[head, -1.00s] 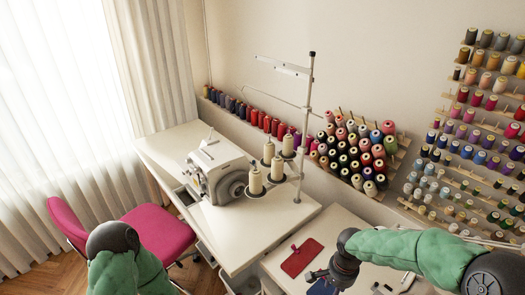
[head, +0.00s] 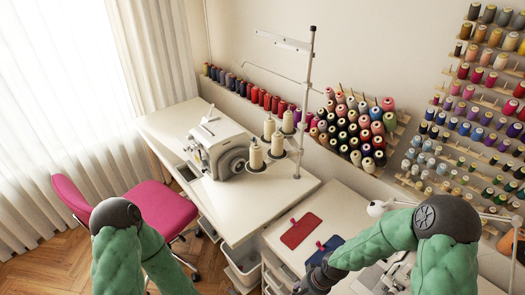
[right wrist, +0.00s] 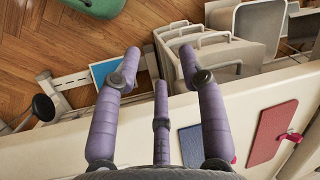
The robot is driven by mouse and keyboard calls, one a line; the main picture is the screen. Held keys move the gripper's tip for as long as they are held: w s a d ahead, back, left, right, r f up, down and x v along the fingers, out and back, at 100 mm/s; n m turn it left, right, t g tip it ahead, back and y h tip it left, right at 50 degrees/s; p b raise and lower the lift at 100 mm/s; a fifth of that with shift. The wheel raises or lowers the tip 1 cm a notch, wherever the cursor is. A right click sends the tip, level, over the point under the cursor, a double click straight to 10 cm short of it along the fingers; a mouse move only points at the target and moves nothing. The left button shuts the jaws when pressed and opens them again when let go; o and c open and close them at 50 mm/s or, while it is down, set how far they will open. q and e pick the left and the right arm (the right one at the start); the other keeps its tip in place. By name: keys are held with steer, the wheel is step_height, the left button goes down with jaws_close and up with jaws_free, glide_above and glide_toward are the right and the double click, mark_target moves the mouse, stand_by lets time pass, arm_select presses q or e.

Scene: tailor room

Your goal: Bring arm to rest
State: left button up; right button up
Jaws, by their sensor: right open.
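My right arm reaches in from the right in the head view, elbow bent. Its gripper (head: 312,280) is at the bottom edge, by the front of the lower white table (head: 345,208). In the right wrist view the gripper (right wrist: 160,68) has its purple fingers spread, with nothing between them; they point past the table edge toward drawers and floor. My left arm (head: 122,250) comes up from the bottom left; its gripper is out of frame.
A red pad (head: 300,231) and a blue pad (head: 324,250) lie on the lower table near my right gripper. A sewing machine (head: 218,150) and thread cones stand on the higher table. A pink chair (head: 160,207) is at left. Open drawers (right wrist: 215,55) stick out below the table.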

steer(key=s+a+f+n, duration=0.2)
steer(key=s+a+f, duration=0.1)
steer(key=s+f, duration=0.5)
steer(key=shift+s+n+y, duration=0.15)
steer(key=shift+n+y, duration=0.15)
steer(key=shift+n, duration=0.1)
steer(key=shift+a+f, duration=0.1)
